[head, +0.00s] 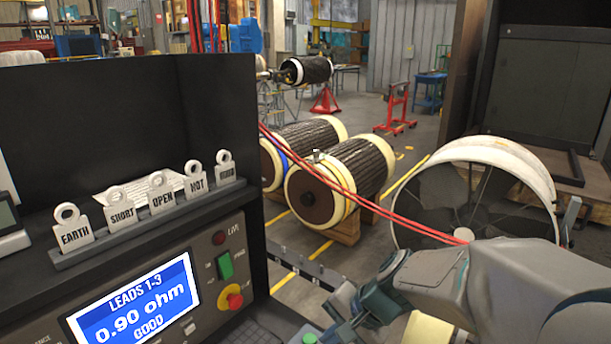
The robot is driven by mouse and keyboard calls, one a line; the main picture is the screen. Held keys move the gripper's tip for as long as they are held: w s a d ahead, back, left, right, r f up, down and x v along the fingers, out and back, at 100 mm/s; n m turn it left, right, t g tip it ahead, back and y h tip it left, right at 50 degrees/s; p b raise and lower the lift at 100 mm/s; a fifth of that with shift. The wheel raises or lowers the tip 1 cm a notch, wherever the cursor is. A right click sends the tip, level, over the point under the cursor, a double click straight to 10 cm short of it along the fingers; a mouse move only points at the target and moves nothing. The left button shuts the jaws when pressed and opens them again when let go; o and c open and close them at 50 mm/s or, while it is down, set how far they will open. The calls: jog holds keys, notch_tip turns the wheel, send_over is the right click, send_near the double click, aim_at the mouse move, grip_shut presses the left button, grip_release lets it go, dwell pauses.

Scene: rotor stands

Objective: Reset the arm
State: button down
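My arm (503,283) reaches in from the lower right corner, bent, with its grey-green links in front of the floor. My gripper (340,318) is at the bottom middle, just right of the test bench. Its fingertips are small and partly cut off or hidden, so I cannot tell whether they are open or shut. I see nothing clearly held in it.
A bench panel has a screen (136,306) reading "LEADS 1-3 0.90 ohm GOOD" and a rack (150,222) of upright tags. Red leads (345,188) run toward my arm. Wound rotors (322,190) stand on wooden blocks. A white-rimmed fan (505,155) stands behind my arm.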

jog(key=s+d+r+n+h, duration=0.3)
jog(key=s+d+n+h, duration=0.3)
jog(key=s+d, duration=0.3)
jog(key=shift+s+d+r+n+t, duration=0.15)
jog(key=shift+s+d+n+t, duration=0.2)
jog(key=shift+d+n, duration=0.3)
jog(key=shift+a, duration=0.25)
